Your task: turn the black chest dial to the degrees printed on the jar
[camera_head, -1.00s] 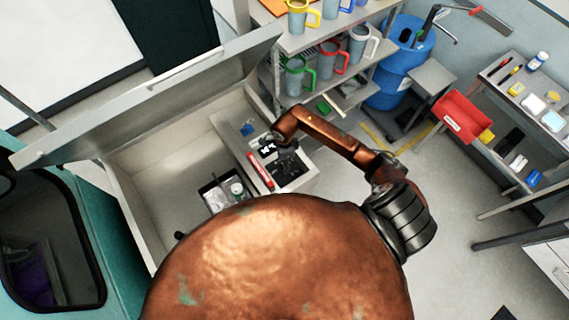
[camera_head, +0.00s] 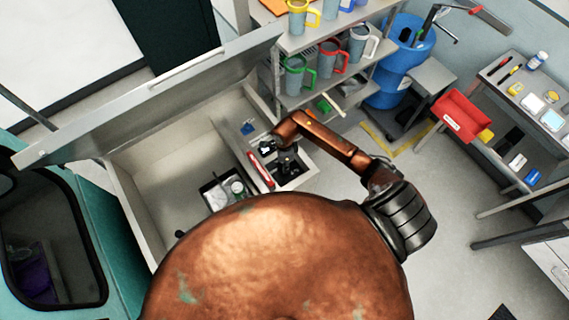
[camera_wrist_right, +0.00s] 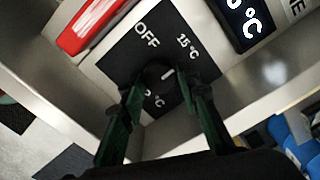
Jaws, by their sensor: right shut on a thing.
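The black dial (camera_wrist_right: 158,73) sits on a black panel marked OFF and 15 °C, with another °C label partly hidden. Its short white mark points up and right, roughly toward the 15 °C side. My right gripper (camera_wrist_right: 161,90) has its two dark fingers on either side of the dial and is shut on it. In the head view the right gripper (camera_head: 287,163) is over the chest's control end (camera_head: 312,170). My left gripper is not in view.
The chest lid (camera_head: 160,95) stands open. A lit display (camera_wrist_right: 245,18) and a red item (camera_wrist_right: 88,25) flank the dial panel. A shelf with several mugs (camera_head: 332,57) is behind the chest. A blue barrel (camera_head: 405,62) stands farther right.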

